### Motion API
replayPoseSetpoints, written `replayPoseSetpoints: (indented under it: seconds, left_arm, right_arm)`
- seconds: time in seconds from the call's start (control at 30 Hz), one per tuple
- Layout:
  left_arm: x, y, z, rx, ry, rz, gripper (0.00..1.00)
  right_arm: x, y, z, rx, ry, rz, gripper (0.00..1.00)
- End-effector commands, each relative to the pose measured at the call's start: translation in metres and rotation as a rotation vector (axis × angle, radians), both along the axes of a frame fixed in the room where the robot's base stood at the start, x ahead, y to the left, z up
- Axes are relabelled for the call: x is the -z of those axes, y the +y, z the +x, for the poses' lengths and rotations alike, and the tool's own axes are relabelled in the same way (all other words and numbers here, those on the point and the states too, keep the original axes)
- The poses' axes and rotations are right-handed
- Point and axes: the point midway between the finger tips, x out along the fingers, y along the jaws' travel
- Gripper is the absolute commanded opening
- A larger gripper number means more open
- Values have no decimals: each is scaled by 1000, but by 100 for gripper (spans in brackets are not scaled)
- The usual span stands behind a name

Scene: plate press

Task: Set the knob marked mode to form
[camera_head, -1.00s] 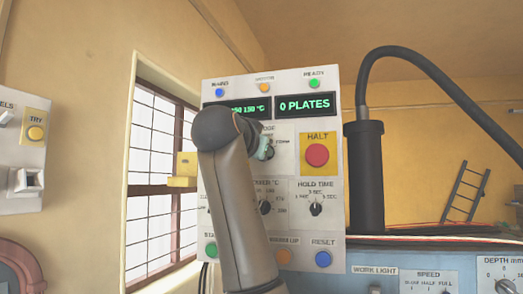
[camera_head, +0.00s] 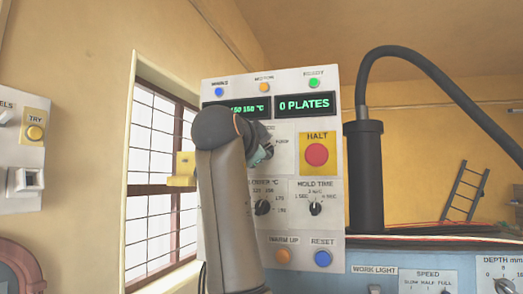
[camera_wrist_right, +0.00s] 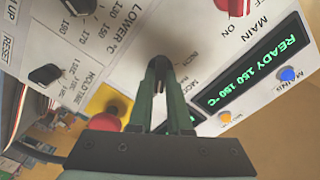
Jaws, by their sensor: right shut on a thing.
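The mode knob (camera_head: 270,143) is on the upper part of the white control panel (camera_head: 326,226), below the green displays. My right gripper (camera_head: 262,153) is at it, with its arm in front of the panel's left part. In the right wrist view the two fingers of my right gripper (camera_wrist_right: 160,70) are shut on the knob, which they mostly hide. The FORM label is to the right of the knob in the head view. Where the knob's pointer stands cannot be told. My left gripper is not in view.
A red HALT button (camera_head: 317,154) on a yellow plate is close to the right of the gripper. The hold time knob (camera_head: 316,208), lower temperature knob (camera_head: 262,207), orange warm up button (camera_head: 283,256) and blue RESET button (camera_head: 322,259) are below.

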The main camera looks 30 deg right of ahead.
Motion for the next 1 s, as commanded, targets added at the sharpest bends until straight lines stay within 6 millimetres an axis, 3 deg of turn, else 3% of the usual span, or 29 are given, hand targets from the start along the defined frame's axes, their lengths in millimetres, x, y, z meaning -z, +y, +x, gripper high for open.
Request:
replayPoseSetpoints:
  seconds: [0.47, 0.5, 0.73, 1.0]
  left_arm:
    - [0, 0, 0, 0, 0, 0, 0]
    - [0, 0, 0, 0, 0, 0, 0]
    - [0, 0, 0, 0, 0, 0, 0]
    - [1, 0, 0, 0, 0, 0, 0]
  right_arm:
    - [0, 0, 0, 1, -11, 10, 0]
    - [0, 0, 0, 1, -11, 10, 21]
    - [0, 0, 0, 1, -9, 9, 46]
    - [0, 1, -1, 0, -10, 8, 46]
